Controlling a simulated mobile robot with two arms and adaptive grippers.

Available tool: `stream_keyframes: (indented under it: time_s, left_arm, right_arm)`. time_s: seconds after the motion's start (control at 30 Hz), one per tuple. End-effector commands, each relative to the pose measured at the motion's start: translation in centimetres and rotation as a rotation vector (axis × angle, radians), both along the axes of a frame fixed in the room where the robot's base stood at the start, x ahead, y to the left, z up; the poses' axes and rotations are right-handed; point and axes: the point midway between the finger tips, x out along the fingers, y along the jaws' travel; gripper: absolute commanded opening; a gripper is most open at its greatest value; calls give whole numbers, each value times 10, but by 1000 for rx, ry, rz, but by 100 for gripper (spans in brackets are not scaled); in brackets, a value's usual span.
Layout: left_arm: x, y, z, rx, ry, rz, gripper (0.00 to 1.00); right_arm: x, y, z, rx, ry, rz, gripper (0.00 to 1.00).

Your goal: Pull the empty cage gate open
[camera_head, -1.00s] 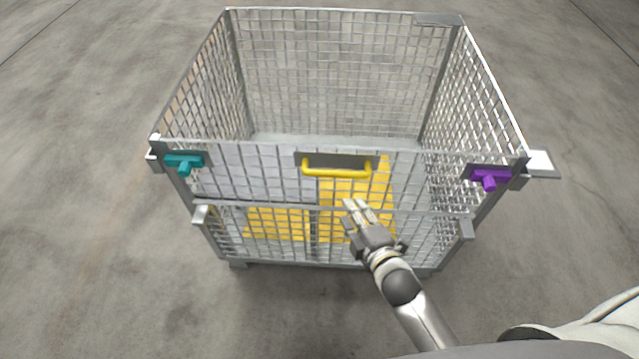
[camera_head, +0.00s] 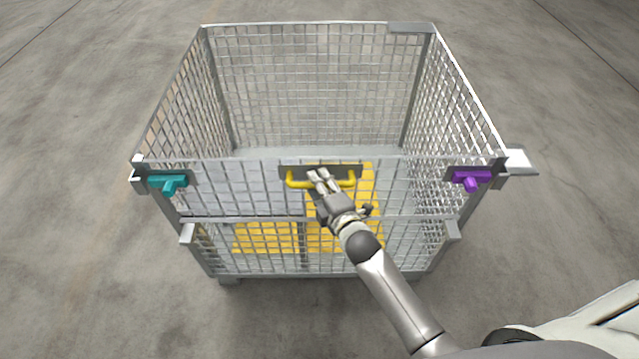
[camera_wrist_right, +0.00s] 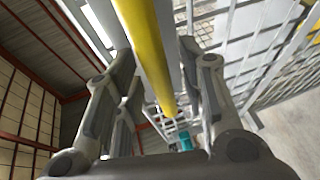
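The wire mesh cage (camera_head: 313,95) stands open-topped on the floor. Its front gate (camera_head: 405,195) is upright in the upper front, in line with the posts. The gate's yellow handle (camera_head: 349,183) sits on a dark plate at the top middle. My right gripper (camera_head: 319,176) is at the handle, covering part of it. In the right wrist view the yellow bar (camera_wrist_right: 145,45) runs between its two fingers (camera_wrist_right: 160,65); they look open, with a gap on the right side. Contact on the left is unclear. My left gripper is out of view.
A teal latch (camera_head: 168,182) is on the gate's left end and a purple latch (camera_head: 471,180) on its right end. Yellow patches (camera_head: 265,238) show through the lower mesh. The concrete floor (camera_head: 80,260) around the cage is clear.

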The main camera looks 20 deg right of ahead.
Motion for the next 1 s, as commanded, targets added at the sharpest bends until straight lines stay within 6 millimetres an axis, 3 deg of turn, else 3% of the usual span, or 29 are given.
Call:
stream_keyframes:
  time_s: [0.33, 0.63, 1.0]
  left_arm:
    - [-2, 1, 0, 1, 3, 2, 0]
    - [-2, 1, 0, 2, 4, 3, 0]
    - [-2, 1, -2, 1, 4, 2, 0]
  right_arm:
    - [3, 1, -1, 1, 1, 0, 36]
    - [3, 0, -1, 1, 1, 0, 0]
    - [3, -1, -3, -1, -2, -1, 0]
